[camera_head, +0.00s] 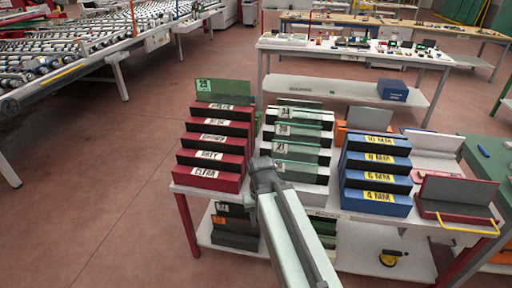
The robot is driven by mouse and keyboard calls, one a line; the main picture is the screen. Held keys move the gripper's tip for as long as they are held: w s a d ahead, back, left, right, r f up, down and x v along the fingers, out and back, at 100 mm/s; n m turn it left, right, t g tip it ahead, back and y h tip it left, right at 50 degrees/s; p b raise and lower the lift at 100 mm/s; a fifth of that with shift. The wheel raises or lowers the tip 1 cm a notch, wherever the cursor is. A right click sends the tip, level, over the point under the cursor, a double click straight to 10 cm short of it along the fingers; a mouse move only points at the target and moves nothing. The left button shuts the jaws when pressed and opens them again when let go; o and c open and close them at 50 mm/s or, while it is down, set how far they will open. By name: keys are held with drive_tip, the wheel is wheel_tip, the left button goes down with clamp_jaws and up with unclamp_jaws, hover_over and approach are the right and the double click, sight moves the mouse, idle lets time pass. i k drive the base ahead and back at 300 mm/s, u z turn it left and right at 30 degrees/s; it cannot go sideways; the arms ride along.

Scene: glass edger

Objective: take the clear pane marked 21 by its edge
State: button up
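Several greenish, see-through panes stand in a stepped rack (325,160) in the middle of the table, each with a small white label at its left end. The front pane (305,172) and the rear pane (308,115) both show. My gripper (261,163) is at the front left of this rack, close to the front pane's left end in the picture. I cannot tell whether it touches the pane. Its fingertips are not clear, and my arm hides part of the rack's front.
Red stepped boxes (208,180) with white labels stand left of the rack, with a green labelled pane (223,91) behind. Blue boxes (372,204) with yellow labels stand close on the right. A lower shelf (360,258) holds dark blocks. Open floor (110,200) lies left.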

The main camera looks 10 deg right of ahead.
sight(283, 149)
drive_tip(key=u, duration=0.55)
drive_tip(key=i, duration=1.2)
drive_tip(key=u, duration=0.45)
drive_tip(key=i, duration=0.3)
drive_tip(key=z, duration=0.25)
drive_tip(key=k, duration=0.8)
drive_tip(key=u, duration=0.15)
drive_tip(key=i, duration=0.9)
drive_tip(key=z, duration=0.05)
